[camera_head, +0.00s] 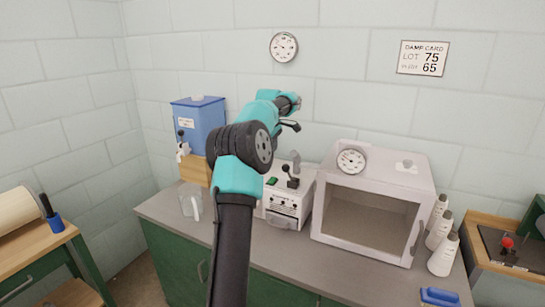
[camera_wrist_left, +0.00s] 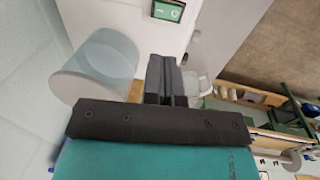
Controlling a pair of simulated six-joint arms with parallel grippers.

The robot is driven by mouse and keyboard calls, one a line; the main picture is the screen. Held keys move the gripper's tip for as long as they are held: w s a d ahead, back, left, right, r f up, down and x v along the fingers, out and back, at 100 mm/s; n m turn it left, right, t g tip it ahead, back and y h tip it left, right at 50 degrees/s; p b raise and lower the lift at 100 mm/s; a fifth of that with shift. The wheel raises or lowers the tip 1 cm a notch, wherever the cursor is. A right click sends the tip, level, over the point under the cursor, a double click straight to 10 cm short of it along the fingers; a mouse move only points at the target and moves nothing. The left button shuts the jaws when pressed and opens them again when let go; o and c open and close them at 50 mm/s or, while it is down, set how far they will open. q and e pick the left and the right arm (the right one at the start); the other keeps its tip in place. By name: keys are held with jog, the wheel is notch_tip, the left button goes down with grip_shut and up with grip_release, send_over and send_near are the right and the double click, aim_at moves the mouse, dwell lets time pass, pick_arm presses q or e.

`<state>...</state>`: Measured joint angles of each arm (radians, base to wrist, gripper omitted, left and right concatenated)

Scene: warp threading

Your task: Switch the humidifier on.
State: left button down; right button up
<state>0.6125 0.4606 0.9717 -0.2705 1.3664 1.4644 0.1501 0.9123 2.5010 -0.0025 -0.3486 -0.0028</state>
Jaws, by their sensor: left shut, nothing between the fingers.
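The humidifier (camera_head: 285,203) appears to be the white box on the counter, with a black lever on top and knobs on its front. A green switch (camera_head: 272,181) is on its top; it also shows in the left wrist view (camera_wrist_left: 168,10), cut by the upper edge. I cannot tell which way it is set. My left gripper (camera_head: 291,125) is raised above and behind the box, apart from the switch. In the left wrist view its dark fingers (camera_wrist_left: 165,80) are together and empty. My arm hides the box's left part. My right gripper is not in view.
A translucent cylinder (camera_wrist_left: 95,65) is beside my fingers in the wrist view. A blue tank (camera_head: 200,125) and a clear jug (camera_head: 190,200) are left of my arm. A white chamber with a gauge (camera_head: 370,205) is close on the right, with white bottles (camera_head: 442,255) beyond.

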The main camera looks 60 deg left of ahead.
aim_at(274, 178)
pick_arm(q)
jog(key=f, duration=0.4)
jog(key=w+f, duration=0.1)
jog(key=f, duration=0.3)
jog(key=a+f, duration=0.1)
jog(key=f, duration=0.4)
jog(key=shift+w, duration=0.25)
